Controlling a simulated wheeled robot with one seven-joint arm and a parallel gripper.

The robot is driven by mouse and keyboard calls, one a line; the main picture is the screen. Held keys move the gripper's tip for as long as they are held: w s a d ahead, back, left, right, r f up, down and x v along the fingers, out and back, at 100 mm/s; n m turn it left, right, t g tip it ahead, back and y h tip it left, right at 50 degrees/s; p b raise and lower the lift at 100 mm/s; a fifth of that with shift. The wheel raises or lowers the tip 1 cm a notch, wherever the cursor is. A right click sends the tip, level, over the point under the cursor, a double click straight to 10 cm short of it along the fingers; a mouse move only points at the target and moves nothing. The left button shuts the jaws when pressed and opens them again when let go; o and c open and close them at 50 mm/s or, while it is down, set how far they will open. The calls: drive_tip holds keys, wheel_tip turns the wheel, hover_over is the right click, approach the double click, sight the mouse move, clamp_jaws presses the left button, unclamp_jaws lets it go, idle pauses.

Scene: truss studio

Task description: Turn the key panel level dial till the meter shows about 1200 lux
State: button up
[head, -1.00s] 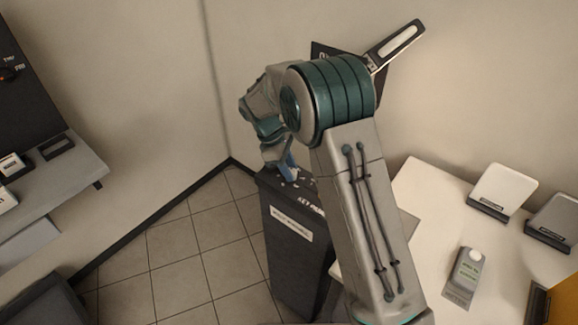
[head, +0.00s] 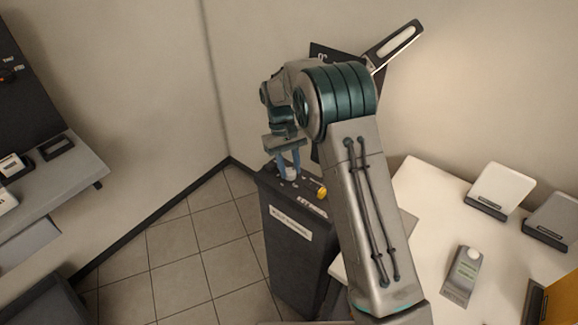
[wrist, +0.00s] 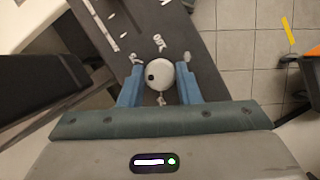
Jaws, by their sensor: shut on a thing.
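The level dial (wrist: 162,76) is a round white knob with a dark spot on its left, on a dark console top (wrist: 203,73) with white marks around it. My gripper (wrist: 160,84) has its two blue fingers on either side of the dial and is shut on it. In the head view my gripper (head: 289,166) points down at the console (head: 288,255), and the dial is mostly hidden between the fingers. A grey handheld meter (head: 462,272) with a pale round sensor lies on the white table; its reading is too small to read.
A yellow-ended knob (head: 321,191) stands on the console, right of my gripper. A grey shelf (head: 70,185) is at the left. Tiled floor (head: 180,265) is clear between.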

drive_tip(key=shift+m, duration=0.6)
drive_tip(key=shift+m+y, duration=0.3)
drive_tip(key=o, duration=1)
